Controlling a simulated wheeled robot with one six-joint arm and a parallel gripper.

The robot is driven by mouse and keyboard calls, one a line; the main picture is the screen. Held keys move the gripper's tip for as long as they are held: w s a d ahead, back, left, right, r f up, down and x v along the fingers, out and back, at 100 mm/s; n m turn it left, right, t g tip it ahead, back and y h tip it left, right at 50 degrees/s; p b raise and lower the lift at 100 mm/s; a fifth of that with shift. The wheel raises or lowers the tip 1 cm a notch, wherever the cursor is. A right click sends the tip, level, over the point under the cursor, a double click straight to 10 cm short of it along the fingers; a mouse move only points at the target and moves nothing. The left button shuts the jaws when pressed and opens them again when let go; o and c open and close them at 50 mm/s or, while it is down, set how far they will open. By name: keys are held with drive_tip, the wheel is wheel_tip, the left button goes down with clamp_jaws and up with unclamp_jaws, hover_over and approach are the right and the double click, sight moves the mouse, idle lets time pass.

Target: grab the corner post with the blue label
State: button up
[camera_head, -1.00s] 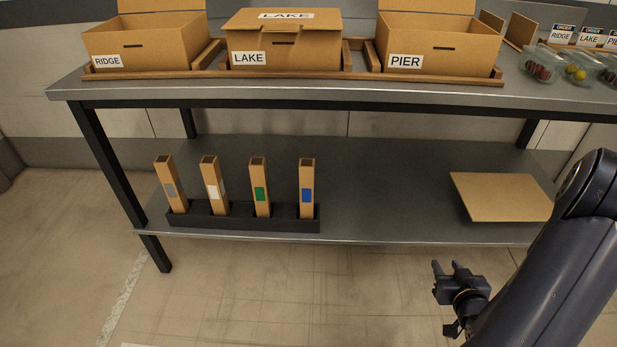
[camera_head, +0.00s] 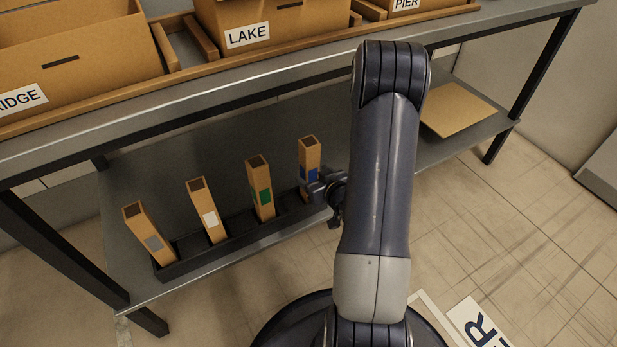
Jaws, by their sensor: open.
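The corner post with the blue label (camera_head: 309,154) stands upright at the right end of a black rack (camera_head: 237,241) on the lower shelf. My gripper (camera_head: 318,187) is at this post, at about the height of its blue label, and covers part of its lower half. The jaws are open. I cannot tell whether the fingers are around the post or just in front of it. Posts with a green label (camera_head: 259,178), a white label (camera_head: 202,199) and a grey label (camera_head: 143,227) stand in the same rack to the left.
The upper tabletop edge (camera_head: 250,102) runs above the shelf, with labelled boxes such as the LAKE box (camera_head: 285,27) on it. A flat cardboard sheet (camera_head: 457,110) lies on the shelf to the right. Table legs stand at both ends.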

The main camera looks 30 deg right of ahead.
sight(313, 174)
drive_tip(key=x, duration=0.2)
drive_tip(key=b+x, duration=0.1)
drive_tip(key=x, duration=0.1)
drive_tip(key=shift+w+d+f, duration=0.25)
drive_tip(key=shift+w+f, duration=0.05)
drive_tip(key=c, duration=1.2)
